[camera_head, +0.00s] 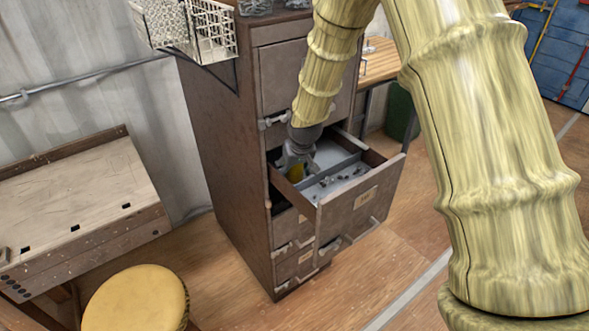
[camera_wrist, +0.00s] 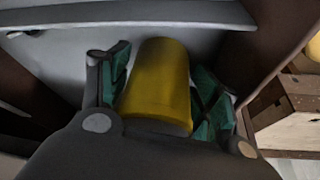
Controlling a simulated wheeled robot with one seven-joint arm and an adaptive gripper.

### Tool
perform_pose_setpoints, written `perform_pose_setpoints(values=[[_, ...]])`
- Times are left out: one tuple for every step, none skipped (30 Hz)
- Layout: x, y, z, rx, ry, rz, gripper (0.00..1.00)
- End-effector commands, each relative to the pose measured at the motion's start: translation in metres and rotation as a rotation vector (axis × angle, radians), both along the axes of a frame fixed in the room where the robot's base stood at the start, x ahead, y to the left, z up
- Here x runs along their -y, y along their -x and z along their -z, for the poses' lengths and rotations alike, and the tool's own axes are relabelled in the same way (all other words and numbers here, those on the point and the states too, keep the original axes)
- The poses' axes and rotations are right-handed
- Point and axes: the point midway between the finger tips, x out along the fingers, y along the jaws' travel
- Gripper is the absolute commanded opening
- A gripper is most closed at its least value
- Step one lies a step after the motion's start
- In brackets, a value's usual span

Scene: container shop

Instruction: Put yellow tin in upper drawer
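The yellow tin (camera_wrist: 158,80) is upright between the two green-padded fingers of my gripper (camera_wrist: 160,88) in the wrist view. Both pads lie close against its sides, so my gripper looks shut on it. In the head view, my gripper (camera_head: 299,158) points down into the back left part of the open drawer (camera_head: 351,197). Only a small yellow patch of the tin (camera_head: 296,173) shows there. A grey divider runs across the drawer. I cannot tell whether the tin touches the drawer's bottom.
The brown cabinet (camera_head: 222,150) has a closed front above the open drawer and others below it. Small loose parts lie in the drawer's front compartment. A wire basket (camera_head: 213,32) hangs at the cabinet's upper left. A workbench (camera_head: 80,190) and yellow stool (camera_head: 135,300) stand left.

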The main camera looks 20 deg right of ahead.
Motion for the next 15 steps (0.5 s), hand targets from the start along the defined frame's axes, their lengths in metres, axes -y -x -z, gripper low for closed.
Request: perform_pose_setpoints(values=[[0.000, 0.000, 0.000, 0.000, 0.000, 0.000, 0.63], [0.000, 0.000, 0.000, 0.000, 0.000, 0.000, 0.63], [0.000, 0.000, -0.001, 0.000, 0.000, 0.000, 0.63], [0.000, 0.000, -0.003, 0.000, 0.000, 0.000, 0.63], [0.000, 0.000, -0.004, 0.000, 0.000, 0.000, 0.63], [0.000, 0.001, -0.005, 0.000, 0.000, 0.000, 0.63], [0.000, 0.002, -0.007, 0.000, 0.000, 0.000, 0.63], [0.000, 0.002, -0.009, 0.000, 0.000, 0.000, 0.63], [0.000, 0.004, -0.013, 0.001, 0.000, 0.000, 0.63], [0.000, 0.005, -0.016, 0.001, 0.000, 0.000, 0.63], [0.000, 0.006, -0.019, 0.001, 0.000, 0.000, 0.63], [0.000, 0.008, -0.023, 0.002, 0.000, 0.000, 0.63], [0.000, 0.010, -0.027, 0.003, 0.000, 0.001, 0.63], [0.000, 0.011, -0.031, 0.003, 0.000, 0.000, 0.63], [0.000, 0.013, -0.036, 0.002, 0.000, 0.001, 0.63]])
